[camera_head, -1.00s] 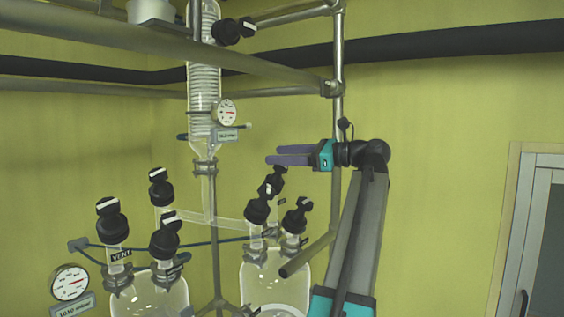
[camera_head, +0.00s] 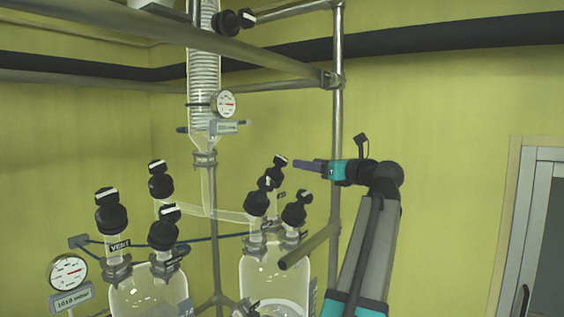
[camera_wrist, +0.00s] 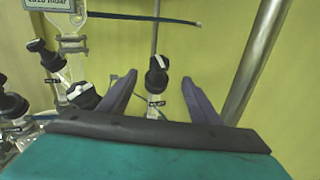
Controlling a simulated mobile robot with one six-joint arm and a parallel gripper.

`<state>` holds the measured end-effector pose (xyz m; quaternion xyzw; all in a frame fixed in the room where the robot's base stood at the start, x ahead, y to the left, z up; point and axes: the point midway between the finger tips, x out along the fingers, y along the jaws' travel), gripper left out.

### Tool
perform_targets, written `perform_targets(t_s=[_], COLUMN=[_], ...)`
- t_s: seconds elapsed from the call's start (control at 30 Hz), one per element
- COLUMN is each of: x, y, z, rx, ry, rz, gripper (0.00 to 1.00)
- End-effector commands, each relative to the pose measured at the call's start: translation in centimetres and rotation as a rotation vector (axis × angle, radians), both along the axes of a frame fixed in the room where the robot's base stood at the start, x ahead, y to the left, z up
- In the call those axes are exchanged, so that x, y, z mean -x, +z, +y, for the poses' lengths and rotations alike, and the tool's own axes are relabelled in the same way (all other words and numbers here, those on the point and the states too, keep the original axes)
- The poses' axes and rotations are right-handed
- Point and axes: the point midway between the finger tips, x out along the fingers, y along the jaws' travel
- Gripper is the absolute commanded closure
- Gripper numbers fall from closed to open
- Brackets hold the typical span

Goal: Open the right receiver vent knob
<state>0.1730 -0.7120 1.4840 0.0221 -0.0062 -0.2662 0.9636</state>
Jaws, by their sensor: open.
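The right receiver (camera_head: 258,272) is a clear glass vessel with several black knobs bearing white marks on top. Its rear knob (camera_head: 277,172) stands upright on a glass neck, just left of my gripper (camera_head: 296,164) in the head view. In the wrist view, a black knob (camera_wrist: 156,81) with a white mark shows between the two purple fingers of my open gripper (camera_wrist: 159,77), apart from both. A small label below this knob is too blurred to read, so I cannot tell for certain that it is the vent knob.
The left receiver (camera_head: 148,293) carries several similar knobs and a pressure gauge (camera_head: 68,271). A glass condenser (camera_head: 204,90) stands above. A metal post (camera_head: 337,120) and a slanted bar (camera_head: 305,248) are close to my arm.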

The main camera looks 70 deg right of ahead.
Motion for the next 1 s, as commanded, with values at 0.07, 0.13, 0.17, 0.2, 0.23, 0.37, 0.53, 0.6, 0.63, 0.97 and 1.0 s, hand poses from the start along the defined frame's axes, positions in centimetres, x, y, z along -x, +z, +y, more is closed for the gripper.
perform_targets(t_s=[0.07, 0.13, 0.17, 0.2, 0.23, 0.37, 0.53, 0.6, 0.63, 0.97, 1.0], x=[0.0, -0.2, -0.2, -0.4, -0.5, -1.3, -3.1, -4.0, -4.4, -8.4, -8.9], y=[0.0, 0.0, 0.1, 0.1, 0.1, 0.1, 0.2, 0.2, 0.2, 0.3, 0.2], z=[0.0, -0.1, -0.1, -0.2, -0.3, -0.8, -1.8, -2.3, -2.6, -5.0, -5.3], rx=[0.0, 0.0, 0.0, 0.0, 0.0, 0.0, 0.0, 0.0, 0.0, 0.0, 0.0], ry=[0.001, 0.001, 0.002, 0.002, 0.002, 0.003, 0.003, 0.004, 0.004, 0.003, 0.003], rz=[0.0, 0.0, 0.0, 0.0, 0.0, 0.0, 0.001, 0.001, 0.001, 0.001, 0.001], gripper=[0.43, 0.43, 0.43, 0.43, 0.43, 0.43, 0.43, 0.43, 0.43, 0.43, 0.43])
